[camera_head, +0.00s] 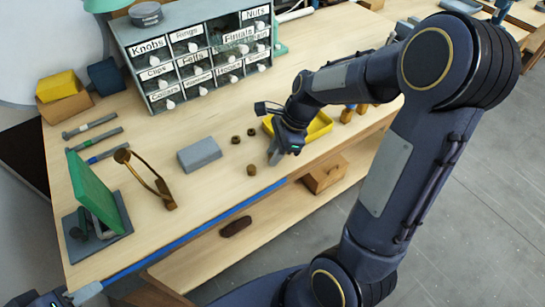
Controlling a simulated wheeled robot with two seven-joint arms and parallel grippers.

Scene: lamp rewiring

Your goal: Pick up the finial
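Several small brass pieces lie on the wooden workbench: one (251,170) near the front edge, and two more (236,139) (251,132) behind it. I cannot tell which of them, if any, is the finial. My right gripper (275,155) points down close over the bench, just right of these pieces and in front of a yellow tray (320,126). Its fingertips are small and partly hidden, so I cannot tell whether it is open or holds something. My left gripper (72,296) shows only in part at the bottom left corner, away from the brass pieces.
A drawer cabinet (190,97) with labelled drawers, one reading Finials, stands at the back. A grey block (199,155), a brass harp-shaped frame (148,180) and a green panel on a stand (92,193) are left of the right gripper. Brass parts (347,114) stand right of the tray.

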